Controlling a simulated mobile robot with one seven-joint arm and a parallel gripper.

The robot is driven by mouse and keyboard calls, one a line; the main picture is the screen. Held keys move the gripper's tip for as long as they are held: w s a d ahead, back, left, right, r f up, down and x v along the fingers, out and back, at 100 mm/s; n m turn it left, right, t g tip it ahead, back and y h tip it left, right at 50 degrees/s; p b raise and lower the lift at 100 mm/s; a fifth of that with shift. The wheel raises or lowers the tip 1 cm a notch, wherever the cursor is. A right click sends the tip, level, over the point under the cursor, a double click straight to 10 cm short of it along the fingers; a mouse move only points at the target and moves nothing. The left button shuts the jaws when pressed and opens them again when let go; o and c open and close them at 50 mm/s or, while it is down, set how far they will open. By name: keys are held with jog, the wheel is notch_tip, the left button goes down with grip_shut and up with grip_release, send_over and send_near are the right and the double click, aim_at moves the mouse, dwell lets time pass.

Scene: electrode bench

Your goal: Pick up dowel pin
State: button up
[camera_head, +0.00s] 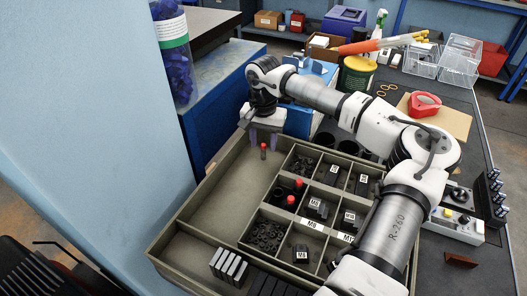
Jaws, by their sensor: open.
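A small dark pin with a red top (263,148) stands upright in the large left compartment of the grey divided tray (185,215); it looks like the dowel pin, but it is small in this view. My gripper (263,140) points down just above and around it, with its two purple-grey fingers apart on either side. The fingers are open, and I cannot tell whether they touch the pin.
Labelled compartments hold dark nuts (267,235) and blocks (318,208). Grey plates (228,267) stand in the front compartment. A blue box (300,120) is right behind my gripper. A pale blue column (90,130) rises at left. Most of the left compartment floor is bare.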

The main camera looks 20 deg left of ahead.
aim_at(263, 145)
jog(key=shift+f, duration=1.55)
grip_shut()
jog(key=shift+r, duration=0.1)
